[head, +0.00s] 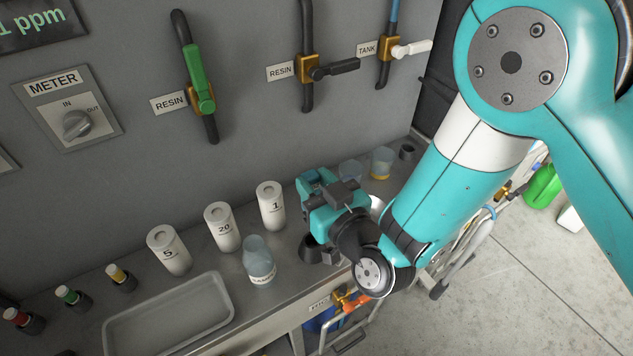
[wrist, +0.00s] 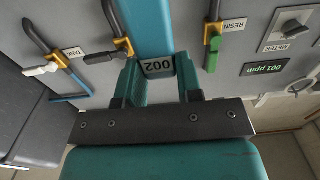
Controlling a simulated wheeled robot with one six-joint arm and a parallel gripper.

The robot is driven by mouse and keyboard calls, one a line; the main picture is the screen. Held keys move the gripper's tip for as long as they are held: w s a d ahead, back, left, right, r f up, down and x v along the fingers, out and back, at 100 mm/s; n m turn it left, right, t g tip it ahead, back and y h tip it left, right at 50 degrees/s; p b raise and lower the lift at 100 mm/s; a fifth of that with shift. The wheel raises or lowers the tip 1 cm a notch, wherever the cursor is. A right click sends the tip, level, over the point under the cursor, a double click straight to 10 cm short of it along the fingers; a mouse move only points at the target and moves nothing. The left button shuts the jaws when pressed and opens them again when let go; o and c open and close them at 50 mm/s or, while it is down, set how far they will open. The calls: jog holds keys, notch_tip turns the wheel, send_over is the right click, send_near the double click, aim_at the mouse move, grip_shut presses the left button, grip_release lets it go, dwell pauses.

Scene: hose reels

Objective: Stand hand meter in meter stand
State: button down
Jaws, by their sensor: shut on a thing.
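My gripper (wrist: 160,92) is shut on the hand meter (wrist: 150,28), a blue-teal body with a small grey display that reads 002 upside down in the wrist view. In the head view my gripper (head: 325,200) is over the metal counter, and the meter is hard to tell apart from the teal jaws there. A dark holder (head: 311,249) stands on the counter just below my gripper, partly hidden by my wrist; it may be the meter stand, but I cannot tell for sure. The lower end of the meter is not clearly seen.
White bottles marked 5 (head: 169,250), 20 (head: 222,228) and 1 (head: 271,207) stand left of my gripper, with a clear bottle (head: 258,262) in front. A grey tray (head: 168,315) lies at front left. Cups (head: 382,164) and a small dark ring (head: 407,152) are behind my arm.

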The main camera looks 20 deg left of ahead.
jog(key=shift+d, duration=0.1)
jog(key=shift+f+b, duration=0.2)
jog(key=shift+b, duration=0.15)
notch_tip(320, 180, down, 8)
jog(key=b, duration=0.6)
jog(key=shift+b, duration=0.35)
jog(key=c, duration=0.7)
grip_release()
